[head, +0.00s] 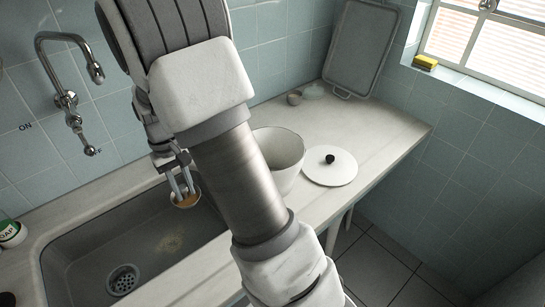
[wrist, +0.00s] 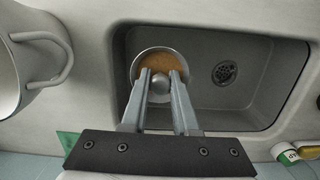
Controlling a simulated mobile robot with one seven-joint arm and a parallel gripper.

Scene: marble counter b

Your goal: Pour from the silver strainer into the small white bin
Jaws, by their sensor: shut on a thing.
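My gripper (head: 183,187) is shut on the silver strainer (head: 187,201) and holds it above the sink, near the counter side. In the wrist view the gripper (wrist: 161,78) grips the strainer (wrist: 137,68) at its rounded knob. Brown contents fill the strainer's bowl, which looks roughly level. The small white bin (head: 287,150) stands open on the counter, right of the strainer and partly hidden by my arm. In the wrist view the bin (wrist: 12,75) shows at the left edge with a loop handle. The strainer is apart from the bin.
A grey sink (head: 80,262) with a drain lies below; a yellowish patch marks its floor. A white lid (head: 330,172) with a black knob lies beside the bin. A tray (head: 362,48) leans at the back. A faucet (head: 68,98) and soap bottle (head: 12,233) are left.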

